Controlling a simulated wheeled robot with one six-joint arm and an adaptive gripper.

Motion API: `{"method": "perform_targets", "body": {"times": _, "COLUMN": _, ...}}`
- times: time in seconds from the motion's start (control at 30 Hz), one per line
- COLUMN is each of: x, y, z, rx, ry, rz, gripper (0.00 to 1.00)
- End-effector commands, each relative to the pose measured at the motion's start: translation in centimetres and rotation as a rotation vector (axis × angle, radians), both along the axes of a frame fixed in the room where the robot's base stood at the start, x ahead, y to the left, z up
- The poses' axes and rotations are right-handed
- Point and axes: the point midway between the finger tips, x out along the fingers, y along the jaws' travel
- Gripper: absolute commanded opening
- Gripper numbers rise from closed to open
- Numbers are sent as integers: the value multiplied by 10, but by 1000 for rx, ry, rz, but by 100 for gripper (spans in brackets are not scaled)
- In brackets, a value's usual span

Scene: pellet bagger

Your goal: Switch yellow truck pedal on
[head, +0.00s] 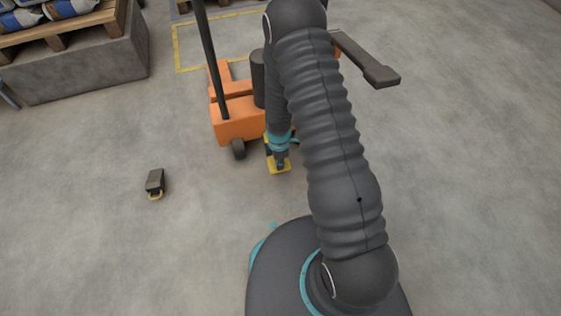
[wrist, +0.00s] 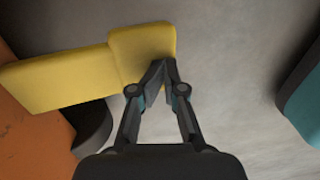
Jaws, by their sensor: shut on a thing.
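The yellow truck pedal (head: 284,168) sticks out low from the front of the orange pallet truck (head: 238,122). In the wrist view the pedal (wrist: 142,50) is a wide yellow pad on a yellow arm that runs left to the orange body. My gripper (head: 279,158) points down at the pedal in the head view. In the wrist view my gripper (wrist: 166,66) has its fingertips close together at the pad's right edge, shut on it. The fingertips hide part of that edge. How far the pedal is pressed cannot be told.
A small dark block with a yellow part (head: 155,181) lies on the floor at left. A dark wheel (wrist: 92,128) sits beside the pedal arm. A concrete block (head: 85,70) with a pallet of bags stands at the upper left. The floor at right is clear.

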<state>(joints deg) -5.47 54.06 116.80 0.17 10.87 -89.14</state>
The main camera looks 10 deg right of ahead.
Motion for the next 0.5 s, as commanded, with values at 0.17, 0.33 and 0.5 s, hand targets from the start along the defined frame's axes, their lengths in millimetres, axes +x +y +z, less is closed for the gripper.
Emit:
{"method": "perform_targets", "body": {"times": 0.17, "x": -7, "y": 0, "z": 18, "rx": 0, "ry": 6, "rz": 1, "gripper": 0}}
{"method": "perform_targets", "body": {"times": 0.33, "x": -11, "y": 1, "z": 51, "rx": 1, "ry": -5, "rz": 4, "gripper": 0}}
{"method": "perform_targets", "body": {"times": 0.5, "x": -20, "y": 0, "z": 82, "rx": 1, "ry": -8, "rz": 2, "gripper": 0}}
